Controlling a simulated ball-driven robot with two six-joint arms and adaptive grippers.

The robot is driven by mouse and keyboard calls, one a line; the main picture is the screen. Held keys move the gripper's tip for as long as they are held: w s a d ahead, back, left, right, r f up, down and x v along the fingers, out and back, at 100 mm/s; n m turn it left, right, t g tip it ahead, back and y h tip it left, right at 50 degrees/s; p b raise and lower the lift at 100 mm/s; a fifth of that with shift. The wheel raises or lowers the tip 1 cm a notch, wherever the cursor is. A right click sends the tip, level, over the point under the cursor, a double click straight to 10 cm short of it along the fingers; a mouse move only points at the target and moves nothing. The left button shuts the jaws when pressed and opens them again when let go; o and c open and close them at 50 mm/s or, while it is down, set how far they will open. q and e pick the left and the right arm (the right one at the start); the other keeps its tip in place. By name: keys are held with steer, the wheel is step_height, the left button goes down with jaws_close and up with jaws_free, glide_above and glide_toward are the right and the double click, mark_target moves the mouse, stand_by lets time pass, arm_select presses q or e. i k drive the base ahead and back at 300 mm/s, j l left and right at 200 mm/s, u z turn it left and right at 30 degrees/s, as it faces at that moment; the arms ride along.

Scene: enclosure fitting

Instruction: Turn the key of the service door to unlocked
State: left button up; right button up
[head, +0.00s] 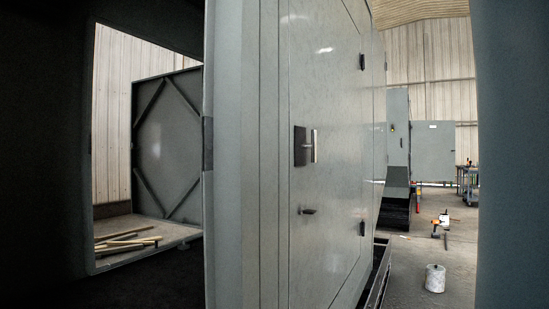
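A tall grey door (325,100) stands in the middle of the head view, seen at a steep angle and looking closed. I cannot tell for certain that it is the service door. It carries a black plate with a pale upright handle (314,146) at mid height. A small dark piece (308,211) sticks out below the handle; it is too small to tell whether it is the key or which way it is turned. Dark hinges (362,62) show on its far side. Neither of my grippers is in view.
A grey post (225,150) stands left of the door, beside an opening with a braced panel (165,145) and wooden bars (125,243). A close grey surface (512,150) fills the right edge.

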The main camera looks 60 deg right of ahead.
mark_target(310, 212)
steer(key=z, duration=2.3)
steer(key=i+l+u, duration=0.25)
steer(key=u, duration=0.15)
steer(key=i+l+u, duration=0.4)
steer(key=i+j, duration=0.05)
